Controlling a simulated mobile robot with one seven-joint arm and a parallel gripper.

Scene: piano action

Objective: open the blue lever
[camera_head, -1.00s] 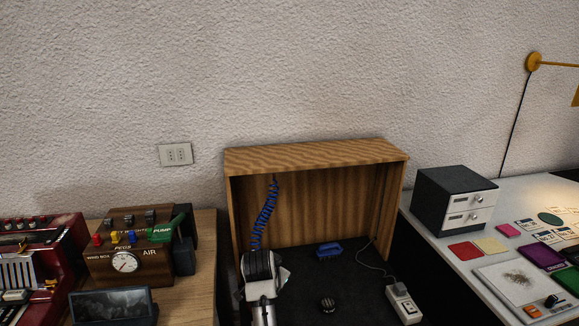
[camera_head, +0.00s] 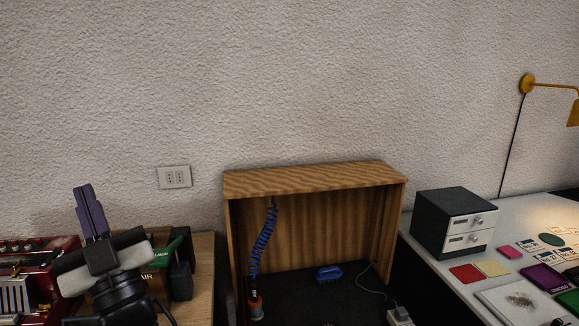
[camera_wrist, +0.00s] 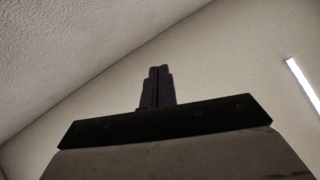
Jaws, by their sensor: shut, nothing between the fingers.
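My gripper (camera_head: 88,188) is raised at the left of the head view, pointing up, its two dark fingers together with nothing between them. In the wrist view the closed fingers (camera_wrist: 157,72) stand against bare wall and ceiling. Behind my gripper is the brown wooden box (camera_head: 157,284) marked AIR, with a green PUMP handle (camera_head: 168,251) at its right. Most of the box is covered by my gripper and wrist. The blue lever is hidden now; a small blue lever showed on the box's front earlier, between yellow and green parts.
A red machine (camera_head: 12,268) stands at far left. An open wooden cabinet (camera_head: 310,183) in the middle holds a blue coiled cord (camera_head: 263,240) and a blue brush-like object (camera_head: 328,273). A drawer unit (camera_head: 452,222) stands on the right table. The air above the furniture is clear.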

